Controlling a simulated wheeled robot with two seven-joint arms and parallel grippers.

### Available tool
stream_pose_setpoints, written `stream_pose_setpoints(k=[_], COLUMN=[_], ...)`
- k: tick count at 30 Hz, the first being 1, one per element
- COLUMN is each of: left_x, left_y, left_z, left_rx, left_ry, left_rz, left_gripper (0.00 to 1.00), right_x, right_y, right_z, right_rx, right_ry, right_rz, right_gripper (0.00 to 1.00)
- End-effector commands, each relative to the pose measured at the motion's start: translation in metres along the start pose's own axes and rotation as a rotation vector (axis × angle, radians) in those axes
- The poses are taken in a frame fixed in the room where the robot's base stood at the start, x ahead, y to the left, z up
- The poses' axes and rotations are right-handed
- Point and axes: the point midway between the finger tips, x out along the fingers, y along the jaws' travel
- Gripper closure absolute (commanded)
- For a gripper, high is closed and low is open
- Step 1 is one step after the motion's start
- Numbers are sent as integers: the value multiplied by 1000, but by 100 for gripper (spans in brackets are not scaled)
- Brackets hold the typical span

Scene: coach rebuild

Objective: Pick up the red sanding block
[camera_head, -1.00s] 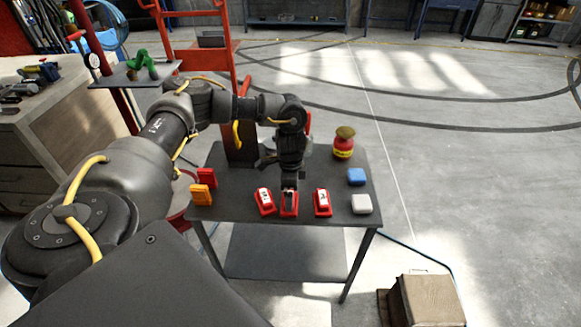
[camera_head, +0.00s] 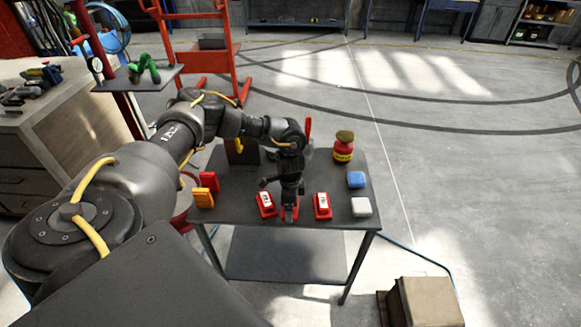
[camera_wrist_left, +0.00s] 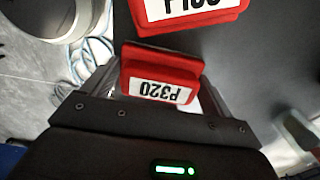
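Three red blocks with white labels stand in a row near the front edge of the dark table (camera_head: 255,262). The middle red block (camera_head: 283,214) is largely hidden by my left gripper (camera_head: 290,212), which is lowered onto it. In the left wrist view this block (camera_wrist_left: 160,68) reads P320 and lies between the two fingers, close to both; firm contact cannot be seen. The left red block (camera_head: 266,204) and right red block (camera_head: 322,206) stand apart on either side. Another labelled red block (camera_wrist_left: 190,10) shows at the top of the wrist view. My right gripper is not in view.
Orange (camera_head: 203,198) and red (camera_head: 209,181) upright pieces stand at the left edge. A box (camera_head: 428,300) is on the floor.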

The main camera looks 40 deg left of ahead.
Motion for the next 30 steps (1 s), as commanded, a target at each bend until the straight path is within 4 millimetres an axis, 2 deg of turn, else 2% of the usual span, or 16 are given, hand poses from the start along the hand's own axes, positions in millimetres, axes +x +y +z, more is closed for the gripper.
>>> stream_pose_setpoints(k=[1, 3, 13, 17, 20, 27, 30], left_x=[0, 0, -4, -15, -31, -84, -100], left_y=[0, 0, 0, -1, -1, 45, 67], left_z=[0, 0, 0, 0, -1, 3, 5], left_rx=[0, 0, -1, 0, 1, 9, 9], left_ry=[0, 0, 1, 4, 6, 6, 2], left_rz=[0, 0, 0, -2, -3, -2, -3], left_gripper=[33, 40, 41, 41, 41, 41, 41], right_x=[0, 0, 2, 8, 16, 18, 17], right_y=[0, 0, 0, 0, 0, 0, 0], right_z=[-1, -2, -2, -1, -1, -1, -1], right_rx=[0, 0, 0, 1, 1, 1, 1], right_ry=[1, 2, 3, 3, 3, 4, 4], right_rz=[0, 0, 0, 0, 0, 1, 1], right_gripper=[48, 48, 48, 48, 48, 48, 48])
